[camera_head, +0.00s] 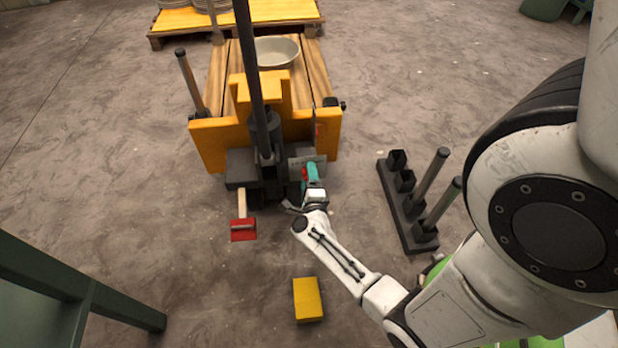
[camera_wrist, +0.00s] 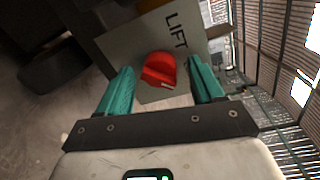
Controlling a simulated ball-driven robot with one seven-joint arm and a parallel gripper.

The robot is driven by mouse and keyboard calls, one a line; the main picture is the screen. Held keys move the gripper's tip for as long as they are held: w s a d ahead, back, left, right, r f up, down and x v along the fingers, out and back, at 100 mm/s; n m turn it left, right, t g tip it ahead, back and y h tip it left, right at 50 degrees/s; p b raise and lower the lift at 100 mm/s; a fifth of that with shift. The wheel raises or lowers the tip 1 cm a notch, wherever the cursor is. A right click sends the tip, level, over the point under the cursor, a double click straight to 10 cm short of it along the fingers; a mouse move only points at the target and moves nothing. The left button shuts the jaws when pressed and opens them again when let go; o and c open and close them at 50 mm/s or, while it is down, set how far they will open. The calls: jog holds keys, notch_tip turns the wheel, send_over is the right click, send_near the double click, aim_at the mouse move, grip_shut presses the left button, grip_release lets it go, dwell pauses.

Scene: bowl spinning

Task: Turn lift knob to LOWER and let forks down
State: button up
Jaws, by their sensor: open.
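In the wrist view, the red lift knob (camera_wrist: 158,70) sits on a grey plate (camera_wrist: 130,45) marked LIFT. My gripper (camera_wrist: 160,92) is open, with one teal finger on each side of the knob, and the knob shows between them. I cannot tell whether the fingers touch it. A white mark shows on the knob's lower right edge. In the head view, my gripper (camera_head: 312,174) is at the front of the orange pallet jack (camera_head: 211,138), and the knob is mostly hidden there. The wooden deck of the jack (camera_head: 217,75) carries a pale bowl (camera_head: 276,51).
A red-headed tool with a wooden handle (camera_head: 243,229) is left of my gripper. A yellow block (camera_head: 307,299) lies on the floor in front. A dark rack with posts (camera_head: 409,222) stands right of my arm. A green frame (camera_head: 60,285) is at lower left.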

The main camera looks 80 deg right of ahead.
jog(key=p+v, duration=0.3)
jog(key=v, duration=0.7)
jog(key=shift+a, duration=0.4)
jog(key=shift+s, duration=0.1)
